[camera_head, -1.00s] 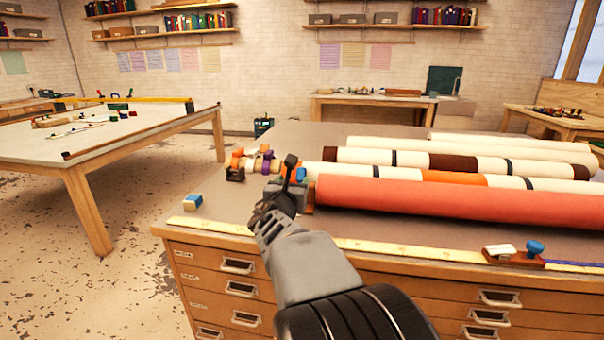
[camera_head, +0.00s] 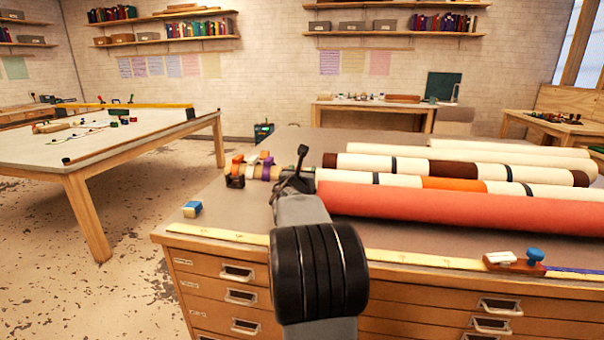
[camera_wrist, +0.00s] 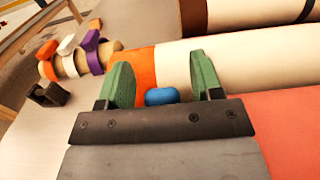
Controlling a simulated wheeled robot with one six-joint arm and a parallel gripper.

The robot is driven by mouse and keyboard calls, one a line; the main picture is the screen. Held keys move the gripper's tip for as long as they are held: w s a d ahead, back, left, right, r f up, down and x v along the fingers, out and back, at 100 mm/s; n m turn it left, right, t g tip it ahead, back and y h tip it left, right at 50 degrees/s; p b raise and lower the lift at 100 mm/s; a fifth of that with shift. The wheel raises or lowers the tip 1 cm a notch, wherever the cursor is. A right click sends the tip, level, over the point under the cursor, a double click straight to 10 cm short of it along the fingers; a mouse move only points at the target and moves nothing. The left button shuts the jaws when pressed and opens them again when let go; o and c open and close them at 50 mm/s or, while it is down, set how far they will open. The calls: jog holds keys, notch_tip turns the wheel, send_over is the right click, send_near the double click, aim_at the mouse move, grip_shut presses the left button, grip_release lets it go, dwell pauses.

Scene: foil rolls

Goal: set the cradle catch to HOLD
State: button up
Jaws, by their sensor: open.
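In the wrist view, a rounded blue knob (camera_wrist: 161,96) sits between the two green fingers of my gripper (camera_wrist: 160,78). The fingers are open, with gaps on both sides of the knob. It appears to belong to the cradle catch, but its base is hidden by my gripper and no HOLD mark is readable. Behind it lies a white roll (camera_wrist: 235,62) with an orange end. In the head view, my gripper (camera_head: 292,182) is at the left end of the red-orange roll (camera_head: 450,214), and my arm hides the catch.
Purple, white and orange clips (camera_head: 265,162) ring a tan roll left of my gripper. A small black holder (camera_head: 235,181) stands near them. A blue-and-white block (camera_head: 192,208) lies on the cabinet top (camera_head: 225,212). A yellow tape (camera_head: 225,233) runs along the front edge.

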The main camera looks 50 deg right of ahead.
grip_shut()
dwell(0.6)
